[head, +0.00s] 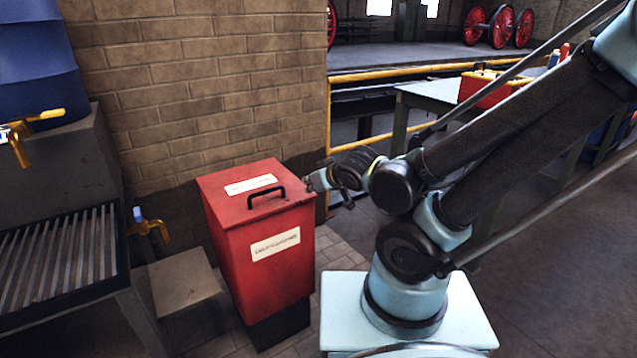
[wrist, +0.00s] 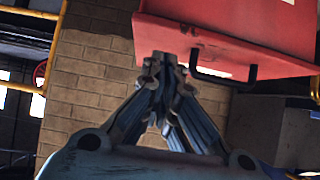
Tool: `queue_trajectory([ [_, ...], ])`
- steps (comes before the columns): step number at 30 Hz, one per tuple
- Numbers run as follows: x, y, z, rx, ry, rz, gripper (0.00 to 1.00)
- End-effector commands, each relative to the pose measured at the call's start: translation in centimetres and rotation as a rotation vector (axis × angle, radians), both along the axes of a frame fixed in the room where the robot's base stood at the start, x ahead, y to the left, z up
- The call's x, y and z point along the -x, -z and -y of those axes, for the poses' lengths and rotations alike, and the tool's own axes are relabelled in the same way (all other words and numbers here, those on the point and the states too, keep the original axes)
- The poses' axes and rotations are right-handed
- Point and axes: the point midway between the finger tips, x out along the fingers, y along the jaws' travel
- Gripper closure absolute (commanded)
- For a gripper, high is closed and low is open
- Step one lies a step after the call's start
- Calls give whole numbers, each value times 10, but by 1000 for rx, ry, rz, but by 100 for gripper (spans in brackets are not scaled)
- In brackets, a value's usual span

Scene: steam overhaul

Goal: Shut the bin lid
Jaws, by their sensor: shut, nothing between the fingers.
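The red bin (head: 262,292) stands against the brick wall in the head view, with a white label on its front. Its red lid (head: 225,189) lies down flat over the top, with a black handle and a white label. I cannot tell whether a thin gap is left under it. My gripper (head: 311,183) is shut and empty at the lid's right edge. In the wrist view my fingertips (wrist: 164,60) overlap the lid's edge (wrist: 185,40), near the black handle (wrist: 225,78). Whether they touch it is unclear.
A dark metal grate (head: 60,260) and a blue drum (head: 35,60) stand at the left. Brass taps (head: 150,228) jut out beside the bin. A yellow rail (head: 400,72) and a workbench (head: 430,96) with a red toolbox are behind my arm.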

Motion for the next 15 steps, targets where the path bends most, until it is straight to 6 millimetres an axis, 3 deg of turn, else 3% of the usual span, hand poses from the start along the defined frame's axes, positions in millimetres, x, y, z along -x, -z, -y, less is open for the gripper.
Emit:
queue_trajectory([
  [15,12,-11,10,0,0,0,100],
])
